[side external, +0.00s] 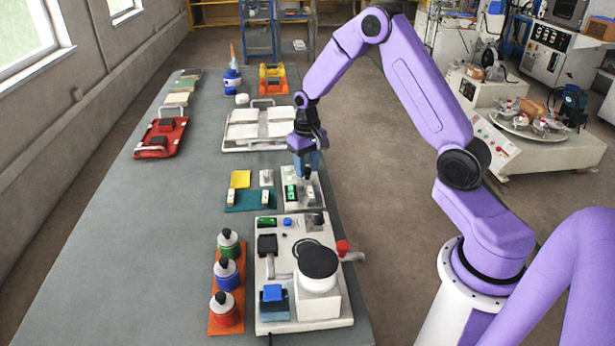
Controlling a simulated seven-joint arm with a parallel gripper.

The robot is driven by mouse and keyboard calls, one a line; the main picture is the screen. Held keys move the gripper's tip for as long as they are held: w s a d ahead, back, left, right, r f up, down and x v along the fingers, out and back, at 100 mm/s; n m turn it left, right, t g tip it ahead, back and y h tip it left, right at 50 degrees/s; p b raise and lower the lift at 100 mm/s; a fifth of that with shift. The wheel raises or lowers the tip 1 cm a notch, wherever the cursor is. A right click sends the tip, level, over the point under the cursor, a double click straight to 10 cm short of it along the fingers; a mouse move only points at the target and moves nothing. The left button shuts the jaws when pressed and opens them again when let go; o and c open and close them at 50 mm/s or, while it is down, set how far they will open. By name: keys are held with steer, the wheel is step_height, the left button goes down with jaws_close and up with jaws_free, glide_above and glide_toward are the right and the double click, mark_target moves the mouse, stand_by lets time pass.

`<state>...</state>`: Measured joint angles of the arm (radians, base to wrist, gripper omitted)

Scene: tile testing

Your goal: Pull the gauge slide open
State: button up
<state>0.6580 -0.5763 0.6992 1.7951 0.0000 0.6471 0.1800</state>
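My gripper (308,174) points down over a small white device (302,204) near the right edge of the table. The device has a green part (291,193) on its left and a dark part near the fingers. This may be the gauge with its slide, but the slide is too small to tell apart. The fingers are at or just above the device's far right part. I cannot tell whether they touch it or hold anything. The arm reaches in from the right and hides part of the area behind the gripper.
A larger white machine (265,325) with a round black top stands nearer the camera. Bottles on an orange tray (226,250) stand to its left. A teal tray (250,207) lies left of the device, with a white tile rack (230,146) behind. The table's left half is mostly clear.

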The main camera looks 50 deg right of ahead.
steer(key=c, duration=0.5)
steer(key=shift+w+d, duration=0.4)
steer(key=shift+d, duration=0.05)
steer(key=shift+w+d, duration=0.55)
steer(key=shift+w, duration=0.05)
steer(key=shift+d, duration=0.1)
stand_by(0.3)
steer(key=o, duration=0.9)
steer(key=shift+c, duration=0.2)
